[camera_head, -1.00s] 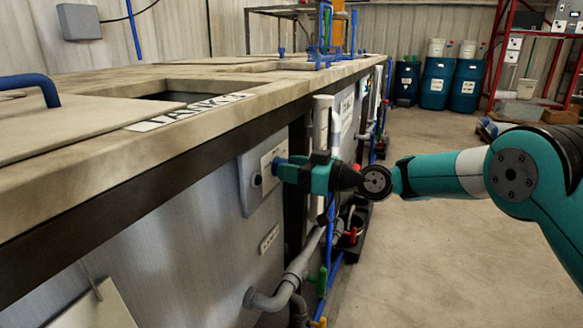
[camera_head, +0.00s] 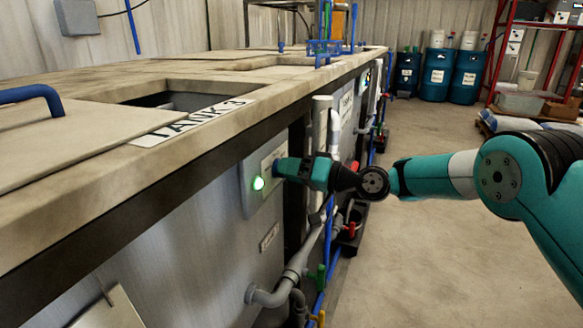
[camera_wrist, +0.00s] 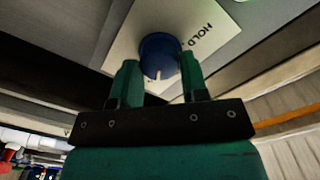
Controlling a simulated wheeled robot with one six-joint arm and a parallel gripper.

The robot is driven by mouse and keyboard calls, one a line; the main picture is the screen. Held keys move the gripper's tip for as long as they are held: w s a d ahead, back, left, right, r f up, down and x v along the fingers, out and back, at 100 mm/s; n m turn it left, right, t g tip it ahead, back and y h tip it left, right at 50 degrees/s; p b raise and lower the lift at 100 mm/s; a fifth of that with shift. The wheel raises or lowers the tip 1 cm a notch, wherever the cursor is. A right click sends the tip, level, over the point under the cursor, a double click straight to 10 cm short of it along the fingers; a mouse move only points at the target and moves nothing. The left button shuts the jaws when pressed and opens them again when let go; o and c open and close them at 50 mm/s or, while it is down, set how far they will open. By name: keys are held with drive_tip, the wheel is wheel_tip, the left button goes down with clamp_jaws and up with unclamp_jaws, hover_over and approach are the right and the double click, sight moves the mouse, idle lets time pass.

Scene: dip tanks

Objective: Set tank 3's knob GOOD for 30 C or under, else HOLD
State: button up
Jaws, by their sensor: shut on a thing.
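Tank 3 carries a "TANK 3" label (camera_head: 195,120) on its top edge. My gripper (camera_head: 279,168) is at this panel, hiding the knob in the head view. In the wrist view, the blue round knob (camera_wrist: 160,50) sits between the two fingers of my gripper (camera_wrist: 159,74), which is shut on it. The knob's white mark points toward the bottom of that picture. The word HOLD (camera_wrist: 202,40) is on the plate, right of the knob. The word GOOD and any temperature reading are not visible.
Grey pipes (camera_head: 275,296) and blue pipes with coloured valve handles run below and behind the panel. The tank rim (camera_head: 110,165) overhangs above it. Blue drums (camera_head: 437,77) and a red rack stand at the back. The floor (camera_head: 410,250) to the right is clear.

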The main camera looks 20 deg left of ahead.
idle(0.4)
drive_tip(key=o, duration=0.9)
drive_tip(key=shift+d, duration=0.1)
drive_tip(key=s+d, duration=0.1)
drive_tip(key=d, duration=1)
drive_tip(key=s+d+b, duration=0.1)
drive_tip(key=d, duration=0.5)
drive_tip(key=shift+s+d+r, duration=0.1)
drive_tip(key=shift+s+r, duration=0.15)
drive_tip(key=shift+s, duration=0.05)
